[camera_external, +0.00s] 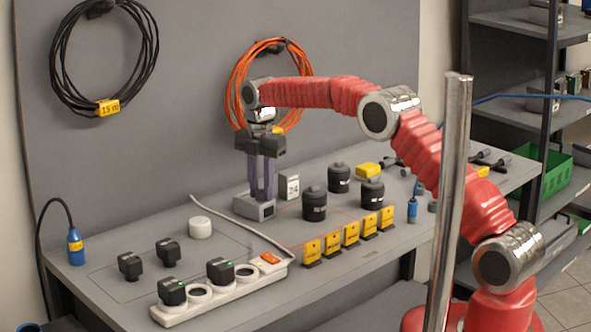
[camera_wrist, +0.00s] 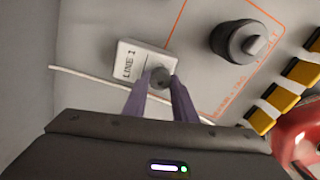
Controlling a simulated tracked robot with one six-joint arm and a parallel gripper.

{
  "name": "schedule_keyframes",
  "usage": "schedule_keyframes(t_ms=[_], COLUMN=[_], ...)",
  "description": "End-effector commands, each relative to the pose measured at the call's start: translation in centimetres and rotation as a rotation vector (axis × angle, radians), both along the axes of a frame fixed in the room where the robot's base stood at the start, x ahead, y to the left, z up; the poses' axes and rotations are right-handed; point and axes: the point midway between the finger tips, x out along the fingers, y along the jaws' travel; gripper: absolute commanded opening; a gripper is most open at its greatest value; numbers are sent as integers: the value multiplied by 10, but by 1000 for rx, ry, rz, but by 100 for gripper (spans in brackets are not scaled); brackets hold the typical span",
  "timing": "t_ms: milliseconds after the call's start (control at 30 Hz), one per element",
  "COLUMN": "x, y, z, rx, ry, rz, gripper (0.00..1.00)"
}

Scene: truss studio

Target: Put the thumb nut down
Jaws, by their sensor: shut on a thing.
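The thumb nut (camera_wrist: 159,77) shows in the wrist view as a small dark grey round piece between the tips of my gripper's two purple fingers. My gripper (camera_wrist: 160,87) is shut on it. Right beside the nut is a white block marked LINE 1 (camera_wrist: 130,67). In the external view my gripper (camera_external: 262,198) points straight down, its tips at a low grey box (camera_external: 248,209) on the bench. The nut is too small to make out there. I cannot tell whether the nut touches the surface below it.
Black cylinders (camera_external: 314,205) and a row of yellow tags (camera_external: 351,234) stand to the right on the bench (camera_external: 225,260). A white cable (camera_external: 232,224) runs in front of my gripper to a power strip (camera_external: 225,297). A white round piece (camera_external: 200,228) lies to the left.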

Motion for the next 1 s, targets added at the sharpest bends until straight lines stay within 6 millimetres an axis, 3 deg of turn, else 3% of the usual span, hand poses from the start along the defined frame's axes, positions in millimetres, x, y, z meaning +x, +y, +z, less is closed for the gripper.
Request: schedule_keyframes(t_ms=[367,400,600,667,1000], x=[0,0,0,0,0], y=[0,0,0,0,0], z=[-3,-4,-4,-4,0], rx=[0,0,0,0,1], ry=[0,0,0,0,0], rz=[0,0,0,0,0], gripper=[3,26,40,44,44])
